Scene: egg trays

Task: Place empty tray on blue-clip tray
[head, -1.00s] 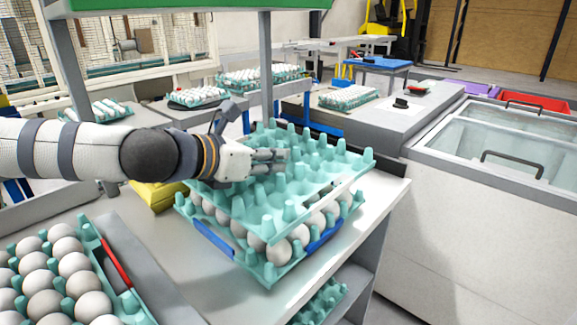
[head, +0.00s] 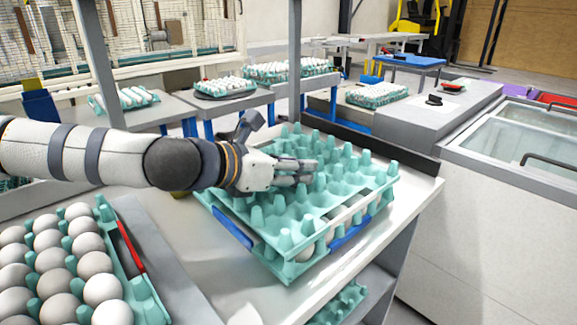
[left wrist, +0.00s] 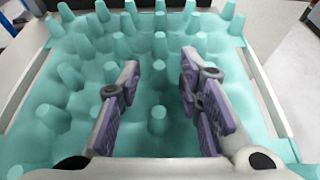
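The empty teal tray (head: 272,240) lies over the blue-clip tray (head: 285,272), covering most of its eggs. A few eggs show in the narrow gap at the front right. One blue clip (head: 233,228) shows at the left, another (head: 349,236) at the right. My left gripper (head: 306,172) is over the middle of the empty tray, among its pegs. In the left wrist view its two fingers (left wrist: 160,105) stand apart, with tray pegs (left wrist: 158,120) visible between them. Contact with the tray is unclear. My right gripper is not recognisable in view.
A tray full of eggs with a red clip (head: 130,257) lies at the left front. A grey upright post (head: 295,70) stands behind the stack. A chest freezer (head: 520,190) is at the right. Bare table lies in front of the stack.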

